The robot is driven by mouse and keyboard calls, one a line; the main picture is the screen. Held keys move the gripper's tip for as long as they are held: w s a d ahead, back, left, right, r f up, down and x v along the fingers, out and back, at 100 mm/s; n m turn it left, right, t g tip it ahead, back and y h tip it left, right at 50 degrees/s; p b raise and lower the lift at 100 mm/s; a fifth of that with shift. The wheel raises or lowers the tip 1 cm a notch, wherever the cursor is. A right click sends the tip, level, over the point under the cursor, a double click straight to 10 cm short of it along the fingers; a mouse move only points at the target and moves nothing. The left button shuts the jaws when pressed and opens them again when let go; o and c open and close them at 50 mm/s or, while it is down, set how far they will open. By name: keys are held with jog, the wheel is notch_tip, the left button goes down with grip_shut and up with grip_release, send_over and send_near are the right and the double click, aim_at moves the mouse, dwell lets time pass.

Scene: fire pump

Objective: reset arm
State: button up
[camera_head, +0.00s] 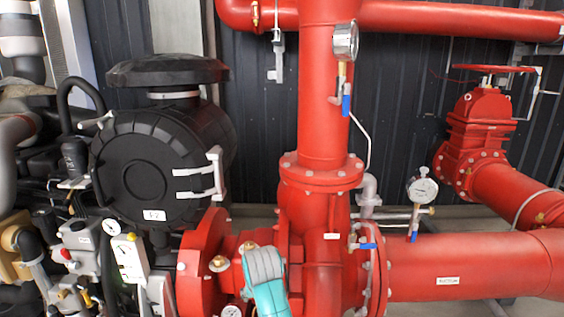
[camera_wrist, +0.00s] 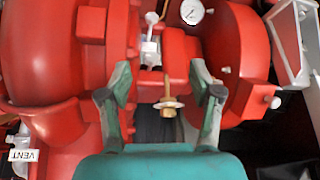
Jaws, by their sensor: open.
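My gripper (camera_wrist: 161,98) shows in the wrist view with its two fingers spread apart and nothing between them. A brass fitting (camera_wrist: 168,105) lies beyond the gap between the fingertips, against the red pump body (camera_wrist: 60,50). I cannot tell how far the fitting is from the fingers. In the head view, part of my arm, grey and teal, rises from the bottom edge in front of the red pump. The gripper's fingers are not visible in the head view.
A red vertical pipe (camera_head: 326,90) stands behind my arm. Gauges hang at the upper pipe (camera_head: 345,42) and right pipe (camera_head: 423,189). A black round housing (camera_head: 145,170) and engine parts crowd the left. A valve with a red handwheel (camera_head: 493,69) stands at right.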

jog(key=s+d+f+t, duration=0.1)
jog(key=s+d+f, duration=0.5)
jog(key=s+f, duration=0.3)
jog(key=s+d+f+t, duration=0.2)
jog(key=s+d+f, duration=0.5)
jog(key=f, duration=0.5)
jog(key=s+d+f+t, duration=0.1)
jog(key=s+d, duration=0.2)
jog(key=s, duration=0.6)
jog(key=s+d+f+t, duration=0.1)
jog(key=s+d, duration=0.3)
jog(key=s, duration=0.4)
jog(key=s+d+r+m+t, duration=0.1)
jog(key=s+d+r+t, duration=0.1)
jog(key=s+r, duration=0.7)
jog(key=s+d+r+m+t+h, duration=0.1)
jog(key=s+d+r+t, duration=0.1)
jog(key=s+r, duration=0.8)
jog(key=s, duration=0.5)
jog(key=shift+d, duration=0.3)
